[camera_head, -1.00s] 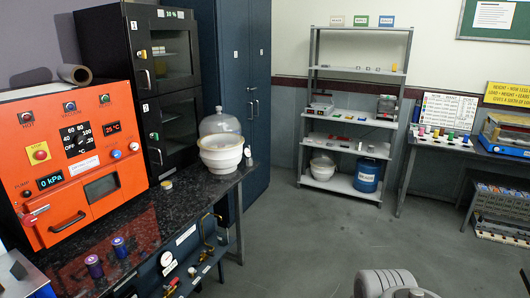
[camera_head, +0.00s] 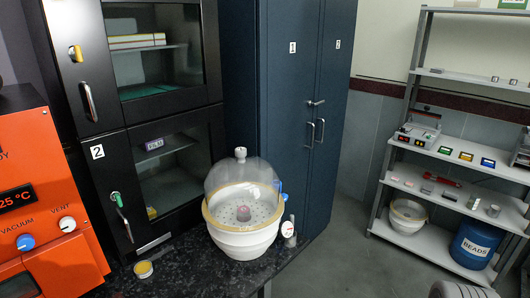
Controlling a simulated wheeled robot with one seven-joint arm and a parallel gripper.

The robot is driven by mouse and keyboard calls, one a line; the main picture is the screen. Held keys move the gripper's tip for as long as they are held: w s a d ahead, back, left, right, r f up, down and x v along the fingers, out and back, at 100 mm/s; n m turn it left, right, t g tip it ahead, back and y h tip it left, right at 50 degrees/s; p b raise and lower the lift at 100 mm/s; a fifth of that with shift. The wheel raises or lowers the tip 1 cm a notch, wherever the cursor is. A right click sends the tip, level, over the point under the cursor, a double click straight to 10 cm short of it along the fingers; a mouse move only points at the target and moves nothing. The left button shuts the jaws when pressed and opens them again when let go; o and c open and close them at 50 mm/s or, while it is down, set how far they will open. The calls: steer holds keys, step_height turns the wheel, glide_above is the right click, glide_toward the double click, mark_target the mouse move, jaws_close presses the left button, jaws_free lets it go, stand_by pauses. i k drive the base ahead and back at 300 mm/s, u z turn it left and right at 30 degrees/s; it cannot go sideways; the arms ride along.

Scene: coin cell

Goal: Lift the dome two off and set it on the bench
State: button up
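A clear dome (camera_head: 238,178) with a pale knob on top sits on a white desiccator bowl (camera_head: 246,240) at the end of the dark bench (camera_head: 190,277). The dome looks seated on the bowl's tan rim. Through it I see a perforated plate and a small dark pinkish item (camera_head: 243,213) on it. I cannot read any number on the dome. A blue fitting (camera_head: 281,190) shows at its right side. My gripper is not in view; only a grey piece that looks like my arm shows at the bottom right.
A small yellow-topped jar (camera_head: 143,269) and a gauge (camera_head: 288,229) flank the bowl. The orange oven (camera_head: 45,190) and black cabinet (camera_head: 160,150) stand left, blue lockers (camera_head: 300,100) behind. Another white bowl (camera_head: 408,213) sits low on the shelf rack. Bare bench shows in front.

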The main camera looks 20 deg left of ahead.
mark_target(243, 194)
steer(key=i, duration=1.6)
steer(key=u, duration=4.3)
